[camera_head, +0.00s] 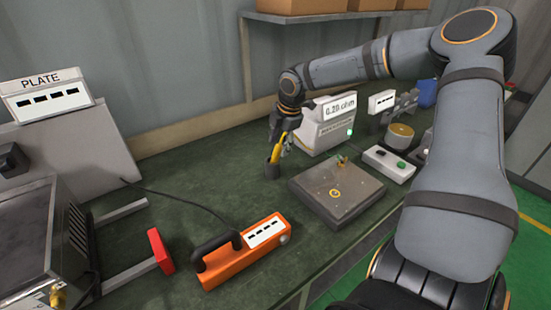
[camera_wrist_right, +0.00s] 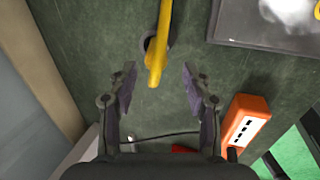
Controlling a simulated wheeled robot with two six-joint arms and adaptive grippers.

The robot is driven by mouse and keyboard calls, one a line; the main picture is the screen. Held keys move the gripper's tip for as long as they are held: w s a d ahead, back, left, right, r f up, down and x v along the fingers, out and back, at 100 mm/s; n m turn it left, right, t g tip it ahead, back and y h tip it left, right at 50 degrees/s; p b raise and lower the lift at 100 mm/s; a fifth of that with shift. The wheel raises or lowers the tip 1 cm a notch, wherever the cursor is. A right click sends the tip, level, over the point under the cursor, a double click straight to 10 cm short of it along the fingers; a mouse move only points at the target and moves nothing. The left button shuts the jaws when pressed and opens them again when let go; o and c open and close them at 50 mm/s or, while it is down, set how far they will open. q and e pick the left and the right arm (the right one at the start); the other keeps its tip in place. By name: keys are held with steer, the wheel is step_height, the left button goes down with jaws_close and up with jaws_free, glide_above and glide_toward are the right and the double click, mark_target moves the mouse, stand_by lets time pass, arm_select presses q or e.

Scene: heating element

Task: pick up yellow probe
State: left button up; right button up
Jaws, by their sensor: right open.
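The yellow probe (camera_head: 275,154) stands upright in a small dark round holder (camera_head: 271,170) on the green bench in the head view. In the right wrist view the yellow probe (camera_wrist_right: 158,50) comes in from the top edge, and its near end lies just ahead of the gap between my fingers. My right gripper (camera_wrist_right: 157,90) is open, with one finger on each side of that gap. In the head view my right gripper (camera_head: 284,135) is at the probe's upper part; whether they touch cannot be told. My left gripper is not in view.
A grey plate block (camera_head: 335,192) lies right of the probe. A white meter box (camera_head: 322,135) stands behind it, with a button box (camera_head: 388,163) further right. An orange handled device (camera_head: 243,254) lies in front. Bare green bench (camera_head: 200,180) is left of the probe.

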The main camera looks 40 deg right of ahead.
mark_target(279, 146)
steer(key=shift+w+d+x, duration=0.15)
steer(key=shift+x, duration=1.2)
steer(key=shift+w+d+x, duration=0.1)
steer(key=shift+d+x, duration=0.05)
steer(key=shift+x, duration=1.2)
steer(key=shift+s+r, duration=0.15)
steer(key=shift+r, duration=0.05)
steer(key=shift+c, duration=0.5)
jaws_close()
